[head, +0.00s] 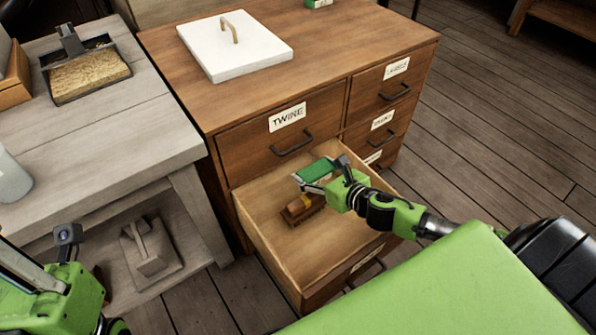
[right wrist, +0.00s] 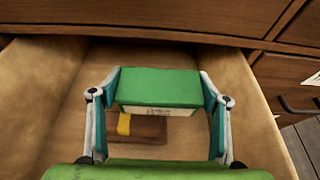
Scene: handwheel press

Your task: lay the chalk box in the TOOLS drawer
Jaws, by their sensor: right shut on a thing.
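The chalk box, a green box (head: 317,171) with a pale label on its side, is held over an open drawer. It also shows in the right wrist view (right wrist: 158,88). My right gripper (head: 318,178) is shut on it, with one finger at each end. The open wooden drawer (head: 262,228) is below the TWINE drawer (head: 255,143). Its front label is too slanted to read. Inside lies a brown brush (head: 302,209) with a yellow band, below and beside the box. My left gripper (head: 50,285) is at the lower left; its fingers do not show clearly.
A white lidded slab (head: 234,45) with a handle lies on the cabinet top (head: 330,50). A small green item (head: 318,3) is at its back edge. A grey workbench (head: 110,120) with a tray (head: 88,75) stands at left. The drawer floor around the brush is bare.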

